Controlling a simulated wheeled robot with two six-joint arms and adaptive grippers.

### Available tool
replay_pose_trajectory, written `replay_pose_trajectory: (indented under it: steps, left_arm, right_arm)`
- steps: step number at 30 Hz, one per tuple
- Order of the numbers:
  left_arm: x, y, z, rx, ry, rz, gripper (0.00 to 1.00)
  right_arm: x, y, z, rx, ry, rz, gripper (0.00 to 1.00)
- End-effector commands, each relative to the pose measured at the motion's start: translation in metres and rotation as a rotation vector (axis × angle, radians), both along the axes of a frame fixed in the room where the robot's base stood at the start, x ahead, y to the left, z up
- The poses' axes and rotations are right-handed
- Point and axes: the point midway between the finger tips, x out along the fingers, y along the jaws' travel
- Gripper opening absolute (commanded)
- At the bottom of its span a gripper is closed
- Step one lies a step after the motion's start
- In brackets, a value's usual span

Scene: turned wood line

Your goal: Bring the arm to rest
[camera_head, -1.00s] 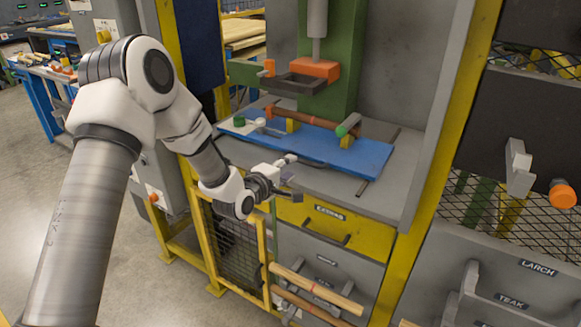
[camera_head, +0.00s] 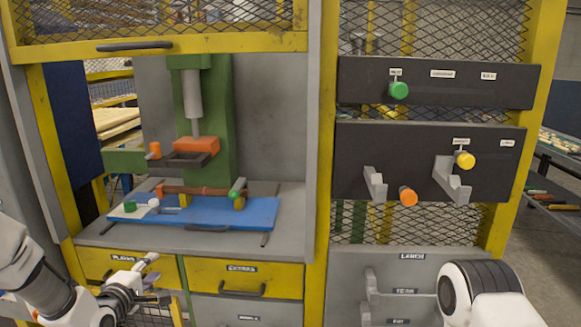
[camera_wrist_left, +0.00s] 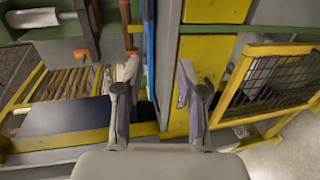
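My left arm comes in at the lower left of the head view. Its gripper (camera_head: 156,280) is in front of the yellow drawers, below the bench top. In the left wrist view the gripper (camera_wrist_left: 157,82) has its two fingers well apart with nothing held between them. Part of my right arm (camera_head: 485,295) shows at the lower right of the head view, in front of the grey drawer fronts. Its gripper is out of view.
A green press (camera_head: 217,110) stands behind a blue board (camera_head: 255,213), which carries a brown turned rod (camera_head: 200,190). Yellow drawers (camera_head: 215,272) sit below. Dark panels with coloured knobs (camera_head: 437,82) and grey brackets are at right. A mesh gate (camera_wrist_left: 265,85) is near the left gripper.

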Motion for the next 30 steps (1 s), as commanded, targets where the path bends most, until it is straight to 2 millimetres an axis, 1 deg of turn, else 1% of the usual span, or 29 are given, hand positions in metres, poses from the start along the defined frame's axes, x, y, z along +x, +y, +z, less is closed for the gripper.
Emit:
replay_pose_trajectory:
  steps: [2, 6, 11, 14, 17, 18, 20, 21, 22, 23, 24, 26, 27, 29, 30]
  left_arm:
    - [-0.003, -0.001, -0.014, 0.002, 0.026, -0.003, 0.39]
    - [-0.011, -0.010, -0.044, 0.016, 0.082, -0.021, 0.39]
    - [-0.029, -0.025, -0.084, 0.028, 0.170, -0.047, 0.39]
    - [-0.048, -0.036, -0.115, 0.034, 0.246, -0.062, 0.39]
    - [-0.074, -0.047, -0.149, 0.054, 0.339, -0.082, 0.39]
    - [-0.088, -0.052, -0.164, 0.074, 0.384, -0.095, 0.39]
    - [-0.111, -0.059, -0.187, 0.108, 0.456, -0.119, 0.39]
    - [-0.133, -0.065, -0.205, 0.148, 0.519, -0.145, 0.39]
    - [-0.149, -0.068, -0.218, 0.179, 0.563, -0.167, 0.39]
    - [-0.171, -0.073, -0.232, 0.223, 0.621, -0.200, 0.39]
    - [-0.201, -0.077, -0.249, 0.287, 0.696, -0.249, 0.39]
    - [-0.251, -0.083, -0.272, 0.401, 0.815, -0.352, 0.39]
    - [-0.286, -0.085, -0.283, 0.486, 0.893, -0.438, 0.39]
    - [-0.340, -0.086, -0.292, 0.624, 0.999, -0.601, 0.39]
    - [-0.371, -0.085, -0.292, 0.724, 1.054, -0.732, 0.39]
  right_arm:
    - [-0.001, 0.000, 0.002, 0.000, 0.001, 0.000, 0.40]
    - [0.000, 0.000, 0.005, 0.000, -0.001, 0.000, 0.40]
    - [0.000, 0.000, 0.007, 0.000, 0.000, 0.000, 0.40]
    - [0.000, 0.000, 0.010, 0.000, 0.000, 0.000, 0.40]
    - [0.000, 0.000, 0.012, 0.000, 0.000, 0.000, 0.40]
    - [0.000, 0.000, 0.013, 0.000, 0.000, 0.000, 0.40]
    - [0.000, 0.000, 0.015, 0.000, 0.000, 0.000, 0.40]
    - [0.000, 0.000, 0.016, 0.000, 0.000, 0.000, 0.40]
    - [0.000, 0.000, 0.017, 0.000, 0.000, 0.000, 0.40]
    - [0.000, 0.000, 0.019, 0.000, 0.000, 0.000, 0.40]
    - [0.000, 0.000, 0.020, 0.000, 0.000, 0.000, 0.40]
    - [0.000, 0.000, 0.023, 0.000, 0.000, 0.000, 0.40]
    - [0.000, 0.000, 0.024, 0.000, 0.000, 0.000, 0.40]
    - [0.000, 0.000, 0.025, 0.000, 0.000, 0.000, 0.40]
    - [0.000, 0.000, 0.025, 0.000, 0.000, 0.000, 0.40]
